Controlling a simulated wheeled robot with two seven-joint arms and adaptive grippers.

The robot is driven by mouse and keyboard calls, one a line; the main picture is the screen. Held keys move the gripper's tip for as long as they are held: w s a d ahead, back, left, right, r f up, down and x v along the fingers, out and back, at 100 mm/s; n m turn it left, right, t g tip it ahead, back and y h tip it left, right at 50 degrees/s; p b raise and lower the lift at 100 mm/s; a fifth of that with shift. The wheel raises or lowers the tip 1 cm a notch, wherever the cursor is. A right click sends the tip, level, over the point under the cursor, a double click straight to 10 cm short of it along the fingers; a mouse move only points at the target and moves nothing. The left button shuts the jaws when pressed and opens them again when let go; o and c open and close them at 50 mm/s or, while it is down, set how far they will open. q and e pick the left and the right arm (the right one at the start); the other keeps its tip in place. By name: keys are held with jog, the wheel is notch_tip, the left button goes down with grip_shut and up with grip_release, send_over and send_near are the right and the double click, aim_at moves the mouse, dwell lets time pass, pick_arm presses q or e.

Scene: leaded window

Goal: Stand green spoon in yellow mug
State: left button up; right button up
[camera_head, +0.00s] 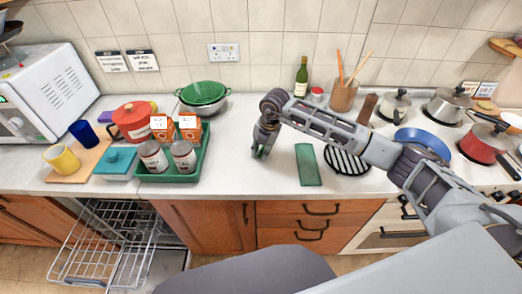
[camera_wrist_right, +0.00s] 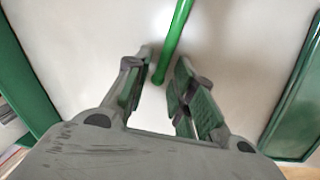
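The yellow mug (camera_head: 62,159) stands at the far left of the counter on a wooden board. My right gripper (camera_head: 262,154) points down at the counter, between the green tray and a flat green board. In the right wrist view a green rod (camera_wrist_right: 176,38), which looks like the green spoon's handle, lies on the pale counter. Its near end is between the fingertips of my right gripper (camera_wrist_right: 163,72). The fingers are apart, with a gap visible beside the rod. In the head view the spoon is hidden or too small to make out. My left gripper is not in view.
A green tray (camera_head: 200,170) with cans and cartons stands between the mug and my right gripper. A teal box (camera_head: 116,163) and blue cup (camera_head: 83,133) are near the mug. The green board (camera_head: 308,165) lies right of the gripper. An open dishwasher rack (camera_head: 105,240) sits below.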

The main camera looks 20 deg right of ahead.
jog(key=shift+r, duration=0.15)
dwell(0.3)
notch_tip(320, 180, up, 12)
jog(key=s+d+b, duration=0.1)
jog(key=d, duration=0.1)
jog(key=shift+s, duration=0.2)
dwell(0.5)
